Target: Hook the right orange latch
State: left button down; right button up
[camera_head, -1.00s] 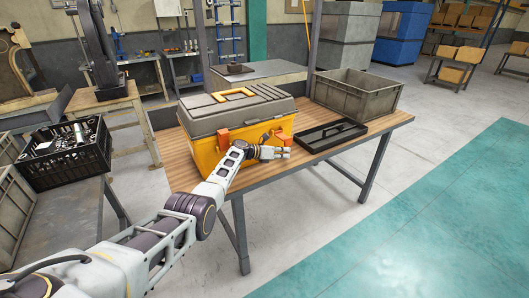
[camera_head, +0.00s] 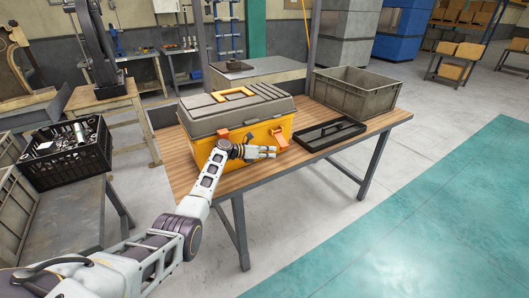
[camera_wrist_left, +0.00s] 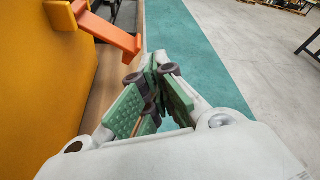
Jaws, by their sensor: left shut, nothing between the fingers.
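The yellow toolbox (camera_head: 205,152) with a grey lid (camera_head: 235,112) stands on the wooden-topped table. The right orange latch (camera_head: 281,138) is on its front face. In the left wrist view this latch (camera_wrist_left: 108,28) sticks out at an angle from the yellow wall (camera_wrist_left: 40,90), its free end away from the box. My left gripper (camera_head: 274,152) is shut and empty, in front of the box and just below the right latch. Its green-padded fingers (camera_wrist_left: 157,85) show apart from the latch. My right gripper is not in view.
A shallow black tray (camera_head: 331,134) lies on the table right of the toolbox, with a grey crate (camera_head: 357,95) behind it. A black basket of parts (camera_head: 65,160) stands at left. The floor right of the table is clear.

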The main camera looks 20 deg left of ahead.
pick_arm(q)
jog(key=shift+v, duration=1.45)
